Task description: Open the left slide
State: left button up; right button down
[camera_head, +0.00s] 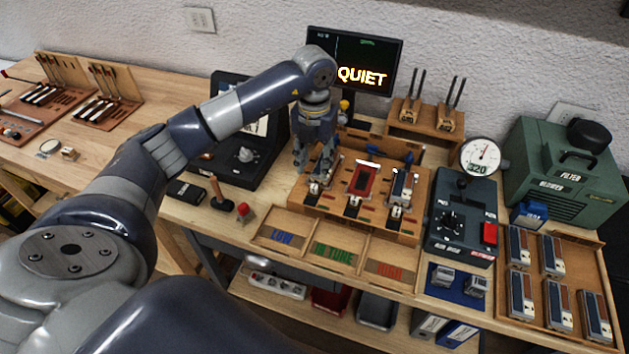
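A wooden fixture (332,205) stands at the middle of the bench with several stations side by side. The left slide, at the left station, is mostly hidden under my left gripper (314,166), so I cannot tell its position. A small white and metal part (314,189) shows just below the fingers. My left gripper points down over this station; its fingers are small and overlap the fixture, so their gap and any contact are unclear. The middle station holds a red-framed piece (366,178), and the right one a blue and metal block (403,187). My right gripper is not in view.
A tray marked LOW, IN TUNE and HIGH (333,250) lies in front. A screen (354,62) reading QUIET stands behind. A control box (461,218) with a dial gauge (481,156) is right. A red knob (243,210) and wooden-handled tool (217,192) stand left.

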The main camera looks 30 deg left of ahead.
aim_at(314, 186)
pick_arm(q)
notch_tip(314, 186, down, 8)
jog(key=shift+r+p, duration=0.2)
jog(key=shift+p, duration=0.6)
grip_shut()
